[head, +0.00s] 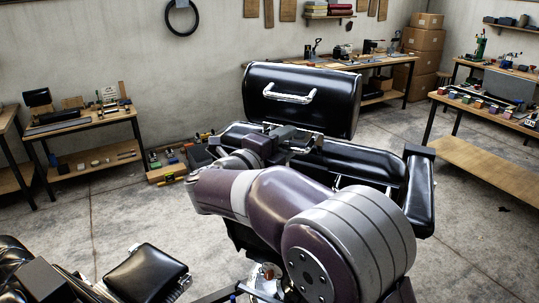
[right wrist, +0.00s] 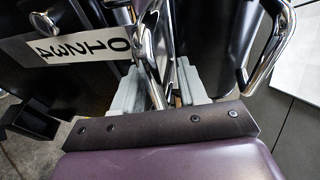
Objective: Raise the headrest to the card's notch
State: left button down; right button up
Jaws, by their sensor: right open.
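The black padded headrest (head: 300,100) stands above the barber chair's black back (head: 375,165), with a chrome handle (head: 289,98) on its face. In the right wrist view the handle (right wrist: 275,50) is at the upper right. A white number strip (right wrist: 75,45) appears upside down there, beside a chrome knob (right wrist: 42,22). My right gripper (head: 290,140) is below the headrest handle; its grey fingers (right wrist: 158,88) are apart, with chrome bars showing between them. Contact cannot be told. The notch setting is not readable. My left gripper is out of view.
A workbench (head: 85,122) at left holds a small white card (head: 108,93), too small to read. Other benches (head: 350,64) stand behind and at right. A black cushion (head: 145,270) is at lower left. My right arm covers much of the chair.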

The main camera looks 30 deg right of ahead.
jog(key=b+v, duration=0.4)
jog(key=v, duration=0.7)
jog(key=shift+a, duration=0.15)
jog(key=shift+s, duration=0.1)
